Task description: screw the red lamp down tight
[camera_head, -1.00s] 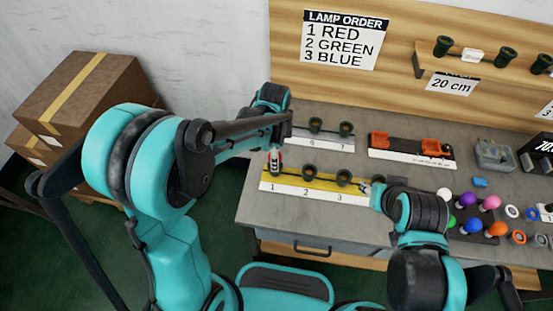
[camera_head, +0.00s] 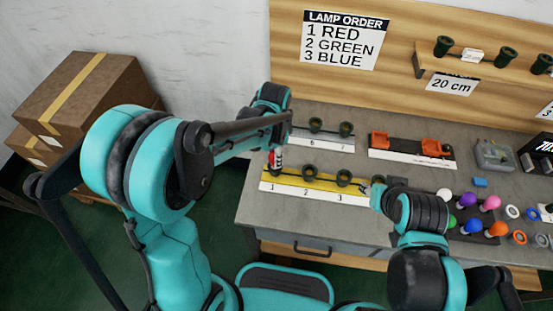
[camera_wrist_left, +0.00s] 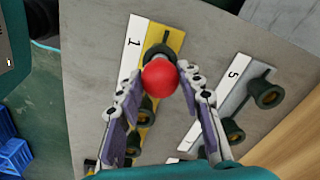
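The red lamp (camera_wrist_left: 160,77) sits at socket position 1 of the yellow strip (camera_wrist_left: 174,40), in line with a dark socket (camera_wrist_left: 158,52). In the head view the red lamp (camera_head: 272,157) is mostly hidden by my left gripper (camera_head: 276,162). In the left wrist view my left gripper (camera_wrist_left: 161,74) has its fingers apart, one on each side of the red bulb, with narrow gaps visible. How deep the lamp sits in the socket cannot be seen. My right gripper (camera_head: 370,191) is near the right end of the yellow strip; its fingers are too small to read.
Dark sockets (camera_head: 309,172) stand at positions 2 and 3. A second strip (camera_head: 335,143) with sockets lies behind. A holder with orange parts (camera_head: 405,151) and several coloured lamps (camera_head: 490,202) stand to the right. The table's left front is bare.

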